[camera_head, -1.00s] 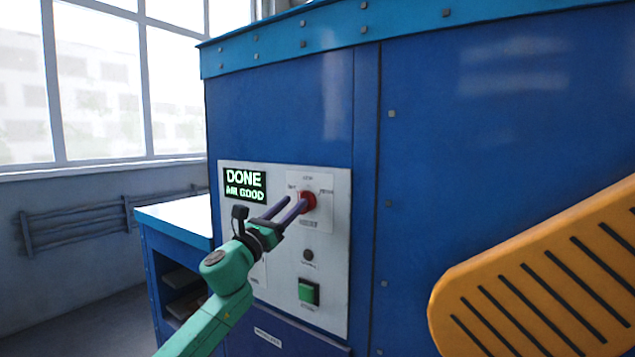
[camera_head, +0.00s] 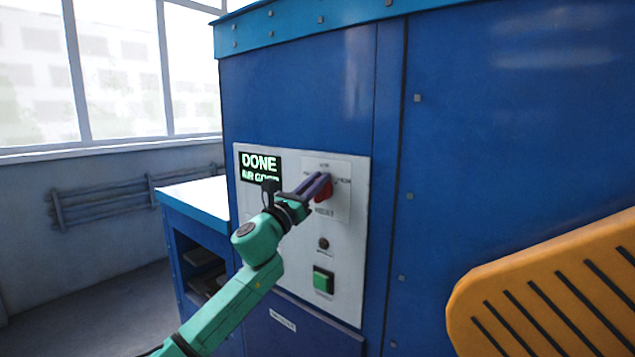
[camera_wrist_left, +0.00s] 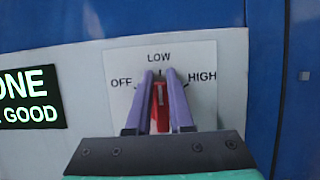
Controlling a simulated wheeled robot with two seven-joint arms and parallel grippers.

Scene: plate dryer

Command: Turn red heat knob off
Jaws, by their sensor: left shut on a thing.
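The red heat knob (camera_head: 325,191) is on the white control panel (camera_head: 345,265) of the blue machine. My left gripper (camera_head: 320,179) is shut on it, coming from the lower left. In the left wrist view the purple fingers (camera_wrist_left: 160,75) lie on either side of the red knob (camera_wrist_left: 160,115). Its pointer stands upright, toward the LOW mark (camera_wrist_left: 159,57). The OFF mark (camera_wrist_left: 121,82) is to the left and the HIGH mark (camera_wrist_left: 202,77) to the right. The fingers partly hide the knob. My right gripper is not in view.
A green display (camera_head: 261,168) reading DONE is left of the knob. A small dark knob (camera_head: 323,243) and a green button (camera_head: 323,280) are below. An orange slotted piece (camera_head: 550,300) fills the lower right. A white-topped side table (camera_head: 200,197) stands left.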

